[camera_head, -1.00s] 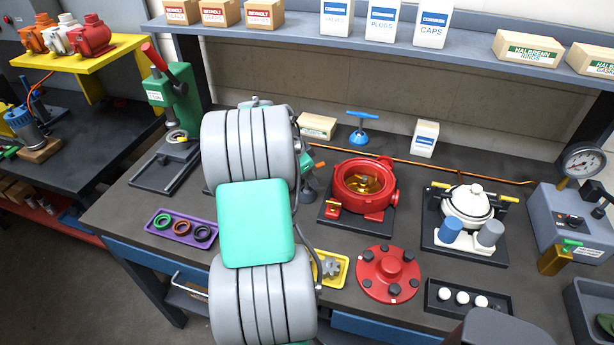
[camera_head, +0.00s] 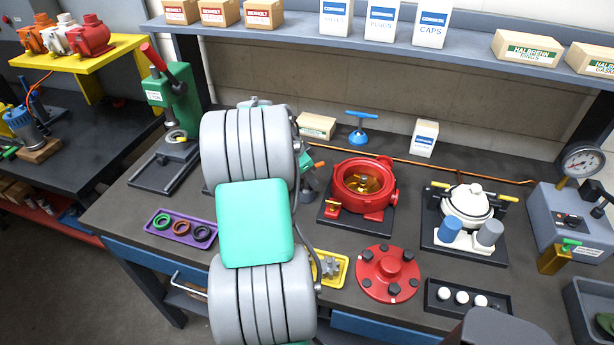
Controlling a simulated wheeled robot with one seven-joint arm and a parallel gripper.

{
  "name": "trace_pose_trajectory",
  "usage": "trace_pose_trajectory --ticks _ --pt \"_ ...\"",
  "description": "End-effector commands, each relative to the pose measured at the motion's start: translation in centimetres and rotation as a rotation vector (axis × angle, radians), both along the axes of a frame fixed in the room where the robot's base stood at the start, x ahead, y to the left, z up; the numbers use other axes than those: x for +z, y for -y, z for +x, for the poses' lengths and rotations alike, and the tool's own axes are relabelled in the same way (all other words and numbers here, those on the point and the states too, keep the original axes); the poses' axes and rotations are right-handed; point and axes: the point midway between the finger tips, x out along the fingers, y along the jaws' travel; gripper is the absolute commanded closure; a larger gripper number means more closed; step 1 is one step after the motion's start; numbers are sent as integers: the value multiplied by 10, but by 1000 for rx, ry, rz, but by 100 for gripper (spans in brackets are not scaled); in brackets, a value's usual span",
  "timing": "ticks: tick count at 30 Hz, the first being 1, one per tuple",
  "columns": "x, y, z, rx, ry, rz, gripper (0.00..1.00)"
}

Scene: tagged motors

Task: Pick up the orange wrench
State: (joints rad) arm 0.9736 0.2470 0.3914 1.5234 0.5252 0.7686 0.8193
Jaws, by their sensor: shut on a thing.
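My arm, with large grey ribbed joints and a teal link, fills the middle of the view and covers part of the bench. My gripper is hidden behind it. Just right of the upper joint, a small teal and grey piece (camera_head: 309,183) shows with a small orange-red tip (camera_head: 319,165). I cannot tell whether this tip is part of the orange wrench. No whole wrench can be made out.
A red pump housing (camera_head: 335,207), a red round cover (camera_head: 389,292), a yellow tray (camera_head: 343,262) with a grey gear and a purple tray (camera_head: 160,231) with rings lie around my arm. A blue T-handle tool (camera_head: 359,137) stands behind. Shelf boxes (camera_head: 263,14) are above.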

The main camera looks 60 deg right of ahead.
Motion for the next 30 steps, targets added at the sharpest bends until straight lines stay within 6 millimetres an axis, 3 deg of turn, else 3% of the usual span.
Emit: trace_pose_trajectory --ticks 7,12,19,24,30 --pt "8 1 1 1 2 -4 100" --pt "34 -1 -1 -1 3 -5 100" --pt "93 -42 -32 -1 6 -8 100" --pt "113 -82 -64 0 4 -4 100" --pt "128 -106 -84 0 1 -1 100"
